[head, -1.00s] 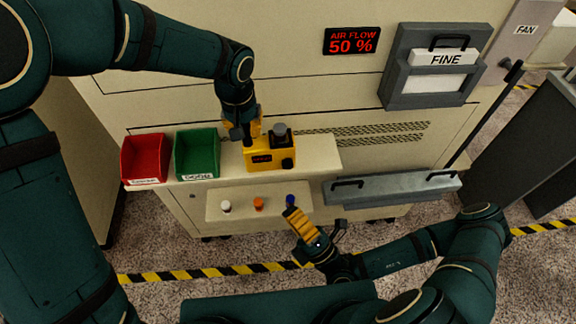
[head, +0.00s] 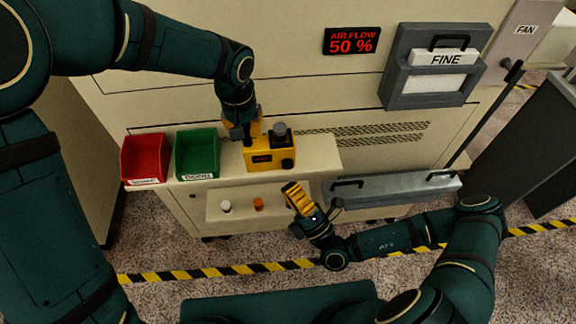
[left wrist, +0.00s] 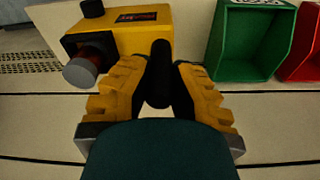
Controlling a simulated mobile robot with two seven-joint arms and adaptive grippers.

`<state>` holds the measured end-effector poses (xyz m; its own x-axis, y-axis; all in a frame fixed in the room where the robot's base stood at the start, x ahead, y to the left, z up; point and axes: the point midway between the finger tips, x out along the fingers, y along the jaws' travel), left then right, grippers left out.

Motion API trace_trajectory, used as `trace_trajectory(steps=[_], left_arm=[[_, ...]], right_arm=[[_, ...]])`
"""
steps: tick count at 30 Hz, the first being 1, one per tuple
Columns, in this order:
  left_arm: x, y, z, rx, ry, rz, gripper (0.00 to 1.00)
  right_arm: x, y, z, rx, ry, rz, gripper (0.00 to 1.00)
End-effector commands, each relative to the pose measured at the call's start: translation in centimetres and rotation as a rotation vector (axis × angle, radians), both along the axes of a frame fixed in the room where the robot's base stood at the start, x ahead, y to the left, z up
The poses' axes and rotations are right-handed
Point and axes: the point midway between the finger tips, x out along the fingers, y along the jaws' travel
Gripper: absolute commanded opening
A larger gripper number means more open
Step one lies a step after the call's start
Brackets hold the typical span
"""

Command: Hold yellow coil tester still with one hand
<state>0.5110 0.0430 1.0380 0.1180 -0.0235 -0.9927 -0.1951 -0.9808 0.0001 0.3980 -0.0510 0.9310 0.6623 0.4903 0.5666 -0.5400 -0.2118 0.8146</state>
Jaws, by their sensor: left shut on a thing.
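The yellow coil tester (head: 262,157) stands on the cream shelf, with a dark red display on its front and a grey-topped cylinder on top. It also shows upside down in the left wrist view (left wrist: 130,28). My left gripper (head: 243,131) is at the tester's left end, its yellow fingers closed around a black upright handle (left wrist: 160,75) beside the yellow body. My right gripper (head: 294,195) is in front of the lower panel, below and right of the tester. Its fingers look close together, and whether they hold anything is hidden.
A red bin (head: 144,158) and a green bin (head: 197,155) stand left of the tester. White (head: 226,206) and orange (head: 258,204) pegs sit on the lower panel. The shelf right of the tester is clear.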

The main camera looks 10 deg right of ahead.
Motion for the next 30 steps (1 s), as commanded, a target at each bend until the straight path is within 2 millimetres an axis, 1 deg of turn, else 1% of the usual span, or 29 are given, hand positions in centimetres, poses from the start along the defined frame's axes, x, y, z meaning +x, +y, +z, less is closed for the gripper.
trace_trajectory(steps=[1,4,10,20,21,22,30], left_arm=[[0.0,0.0,0.0,0.000,-0.001,0.000,0.00],[0.0,0.0,0.0,0.000,-0.001,0.000,0.00],[0.0,0.0,0.0,0.000,-0.001,0.000,0.00],[0.0,0.0,0.0,0.000,-0.001,0.000,0.00],[0.0,0.0,0.0,0.000,-0.001,0.000,0.00],[0.0,0.0,0.0,0.000,-0.001,0.000,0.00],[0.0,0.0,0.0,0.000,-0.001,0.000,0.00]], right_arm=[[0.6,0.0,0.1,-0.001,-0.002,0.000,0.00],[1.6,0.1,0.1,-0.002,-0.002,0.001,0.00],[2.8,0.1,0.1,-0.001,0.000,0.002,0.00],[3.0,0.1,0.2,-0.001,0.000,0.001,0.00],[3.0,0.1,0.2,-0.001,0.000,0.001,0.05],[3.0,0.1,0.2,-0.001,0.000,0.001,0.00],[3.0,0.1,0.2,-0.001,0.000,0.001,0.00]])
